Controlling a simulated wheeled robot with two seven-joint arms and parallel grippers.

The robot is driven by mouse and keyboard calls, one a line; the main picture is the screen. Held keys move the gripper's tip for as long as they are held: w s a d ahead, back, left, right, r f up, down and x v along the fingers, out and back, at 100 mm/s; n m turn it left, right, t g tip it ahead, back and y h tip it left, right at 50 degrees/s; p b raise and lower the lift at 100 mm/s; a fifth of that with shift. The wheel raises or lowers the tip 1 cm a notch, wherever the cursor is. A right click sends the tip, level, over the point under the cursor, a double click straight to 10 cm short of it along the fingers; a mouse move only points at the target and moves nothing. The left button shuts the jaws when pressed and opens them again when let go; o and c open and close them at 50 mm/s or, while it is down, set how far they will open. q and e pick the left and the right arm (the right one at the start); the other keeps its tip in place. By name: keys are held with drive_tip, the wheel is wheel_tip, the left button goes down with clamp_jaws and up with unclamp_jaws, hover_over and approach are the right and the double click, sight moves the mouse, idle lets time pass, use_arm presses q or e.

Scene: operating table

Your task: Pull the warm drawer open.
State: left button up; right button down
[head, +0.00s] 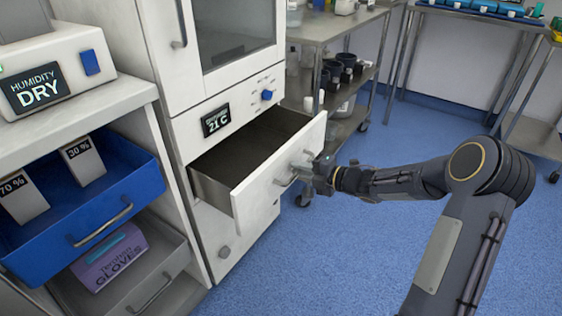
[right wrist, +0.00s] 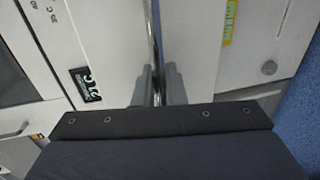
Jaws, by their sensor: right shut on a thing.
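The warm drawer (head: 262,192) is a white-fronted drawer with a grey inside, below a "21 C" display (head: 215,121) in a tall white cabinet. In the head view it stands pulled out, and its inside looks empty. My right gripper (head: 304,170) is at the drawer front, shut on the drawer's metal handle (head: 287,181). In the right wrist view the two grey fingers (right wrist: 160,88) are on either side of the vertical-looking handle bar (right wrist: 152,40). My left gripper is not in view.
A blue drawer (head: 100,205) with "70 %" and "30 %" packs stands open at the left, above a grey drawer (head: 165,270) holding a purple glove box. A steel trolley (head: 325,32) with bottles and dark cups stands behind. Blue floor (head: 310,265) is clear before the cabinet.

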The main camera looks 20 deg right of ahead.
drive_tip(key=f+v, duration=0.1)
drive_tip(key=v, duration=0.7)
drive_tip(key=shift+f, duration=0.3)
drive_tip(key=c, duration=1.9)
unclamp_jaws()
drive_tip(key=p+v, duration=0.2)
drive_tip(key=v, duration=0.6)
